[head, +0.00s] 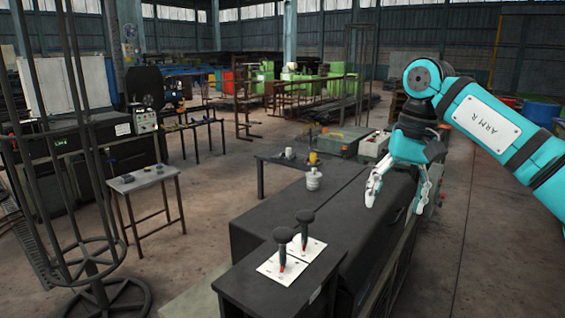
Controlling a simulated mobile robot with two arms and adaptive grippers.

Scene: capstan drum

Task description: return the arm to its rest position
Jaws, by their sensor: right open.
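My right arm (505,128), teal with a white plate marked ARM R, comes in from the right edge and bends downward. My right gripper (396,204) hangs at its end, over the right side of the dark bench. Its fingers are apart and I see nothing between them. My left arm and gripper do not show. The capstan drum cannot be told for certain; a small white-grey ribbed piece (313,180) stands on the dark bench, left of my right gripper and apart from it.
Two black-knobbed levers on white plates (291,258) stand at the front of the dark bench (335,215). A small table (145,178) and a tall dark rod rack (90,262) stand on the left. Open floor lies between them and the bench.

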